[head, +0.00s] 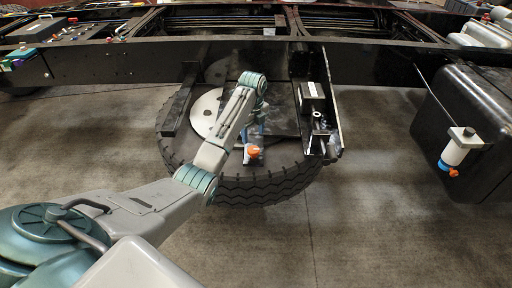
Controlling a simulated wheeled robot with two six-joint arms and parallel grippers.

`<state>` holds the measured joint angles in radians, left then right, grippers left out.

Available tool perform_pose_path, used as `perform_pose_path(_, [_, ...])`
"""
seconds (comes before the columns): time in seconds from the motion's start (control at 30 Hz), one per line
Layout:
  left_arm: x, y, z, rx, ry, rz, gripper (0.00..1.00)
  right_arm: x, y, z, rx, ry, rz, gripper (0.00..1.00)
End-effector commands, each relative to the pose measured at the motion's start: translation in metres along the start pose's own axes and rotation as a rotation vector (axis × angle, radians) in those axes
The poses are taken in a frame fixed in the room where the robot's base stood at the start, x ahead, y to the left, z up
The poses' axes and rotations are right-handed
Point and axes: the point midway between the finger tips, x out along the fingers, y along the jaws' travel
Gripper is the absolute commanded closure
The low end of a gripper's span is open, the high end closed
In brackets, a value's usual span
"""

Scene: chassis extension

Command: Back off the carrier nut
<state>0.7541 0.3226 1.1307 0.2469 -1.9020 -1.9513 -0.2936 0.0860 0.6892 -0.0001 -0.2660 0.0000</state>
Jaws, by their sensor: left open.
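The spare-wheel carrier hangs under the black chassis frame, with a large black tyre (250,190) lying flat below it. My left arm comes in from the lower left and bends down over the wheel. My left gripper (255,135) is open, small in the view and partly hidden by its own wrist. A small orange piece (253,151) shows right below it; I cannot tell whether they touch. A dark bracket (333,110) with small metal fittings (320,125) stands to the right of the gripper. I cannot make out for sure which part is the carrier nut. My right gripper is not in view.
A black box-shaped tank (490,120) is at the right. A white cylinder with a blue ring and orange tip (456,151) is in front of it. Tools lie on the frame at the upper left (75,33). The concrete floor (370,220) in front is clear.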

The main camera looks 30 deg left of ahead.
Motion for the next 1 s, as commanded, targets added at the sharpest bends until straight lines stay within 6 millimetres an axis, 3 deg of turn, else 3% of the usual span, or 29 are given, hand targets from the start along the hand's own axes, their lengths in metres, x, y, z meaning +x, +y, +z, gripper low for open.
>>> perform_pose_path(0.1, [0.023, 0.001, -0.001, -0.001, 0.003, 0.005, 0.38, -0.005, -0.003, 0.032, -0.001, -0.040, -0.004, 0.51])
perform_pose_path(0.23, [0.049, 0.001, -0.001, -0.001, 0.003, 0.004, 0.38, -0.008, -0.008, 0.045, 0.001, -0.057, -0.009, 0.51])
perform_pose_path(0.4, [0.074, 0.000, -0.001, -0.002, 0.001, 0.002, 0.38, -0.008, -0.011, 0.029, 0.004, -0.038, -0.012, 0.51])
perform_pose_path(0.6, [0.088, 0.000, -0.001, -0.002, -0.001, 0.000, 0.38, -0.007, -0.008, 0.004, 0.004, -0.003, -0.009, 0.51])
perform_pose_path(0.87, [0.089, 0.000, -0.001, -0.002, -0.001, 0.000, 0.38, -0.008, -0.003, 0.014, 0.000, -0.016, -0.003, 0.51])
perform_pose_path(1.0, [0.089, 0.000, -0.001, -0.002, 0.000, 0.000, 0.63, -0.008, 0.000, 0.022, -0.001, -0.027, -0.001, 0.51])
